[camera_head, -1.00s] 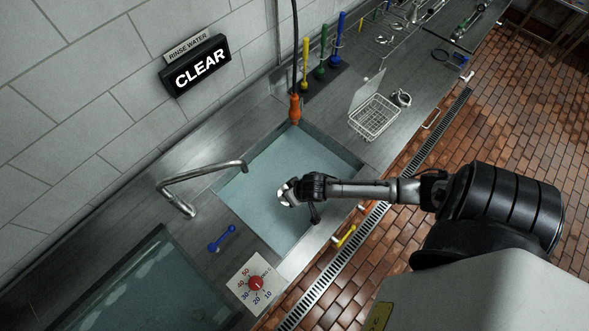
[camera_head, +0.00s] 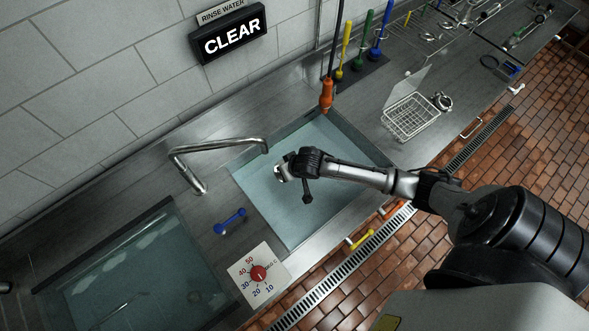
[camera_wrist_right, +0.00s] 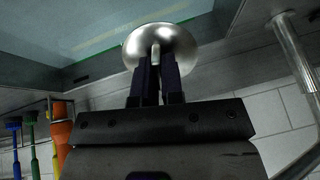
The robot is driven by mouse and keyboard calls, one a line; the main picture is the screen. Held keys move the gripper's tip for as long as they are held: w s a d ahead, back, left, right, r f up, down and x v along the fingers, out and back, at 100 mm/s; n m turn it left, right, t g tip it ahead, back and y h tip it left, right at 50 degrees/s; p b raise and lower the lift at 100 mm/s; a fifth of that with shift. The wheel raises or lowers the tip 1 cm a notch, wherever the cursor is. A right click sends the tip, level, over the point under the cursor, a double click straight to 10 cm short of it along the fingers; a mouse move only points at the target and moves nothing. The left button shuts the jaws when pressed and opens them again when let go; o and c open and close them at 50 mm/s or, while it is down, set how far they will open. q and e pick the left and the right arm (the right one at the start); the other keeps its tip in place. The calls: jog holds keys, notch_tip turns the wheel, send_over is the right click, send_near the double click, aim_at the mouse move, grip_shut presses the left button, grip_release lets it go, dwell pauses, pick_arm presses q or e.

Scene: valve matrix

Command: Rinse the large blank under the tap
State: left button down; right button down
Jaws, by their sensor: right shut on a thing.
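My right gripper (camera_head: 289,170) is over the rinse basin (camera_head: 262,197), left of the basin's middle. In the right wrist view its two dark fingers (camera_wrist_right: 155,78) are shut on the stem of a shiny, round-headed metal blank (camera_wrist_right: 158,45). The blank shows as a small pale piece (camera_head: 280,173) in the head view. The bent metal tap (camera_head: 215,149) stands at the basin's left, its spout end a little above and left of the blank in the picture. The tap pipe also shows at the right of the wrist view (camera_wrist_right: 294,55). I see no running water. My left gripper is out of view.
A lit sign (camera_head: 232,35) reads "CLEAR". An orange-handled hose (camera_head: 327,95) hangs at the basin's back corner. A wire basket (camera_head: 410,117) stands beyond the basin. A second water tank (camera_head: 140,275), a blue handle (camera_head: 230,221) and a red dial (camera_head: 259,273) are nearer.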

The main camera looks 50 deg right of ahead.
aim_at(278, 164)
jog(key=shift+w+f, duration=0.15)
jog(key=shift+w, duration=1.1)
jog(key=shift+w+a+f, duration=0.1)
jog(key=shift+w+f, duration=0.15)
jog(key=shift+w, duration=0.65)
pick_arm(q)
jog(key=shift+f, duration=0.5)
pick_arm(e)
jog(key=shift+w, duration=0.2)
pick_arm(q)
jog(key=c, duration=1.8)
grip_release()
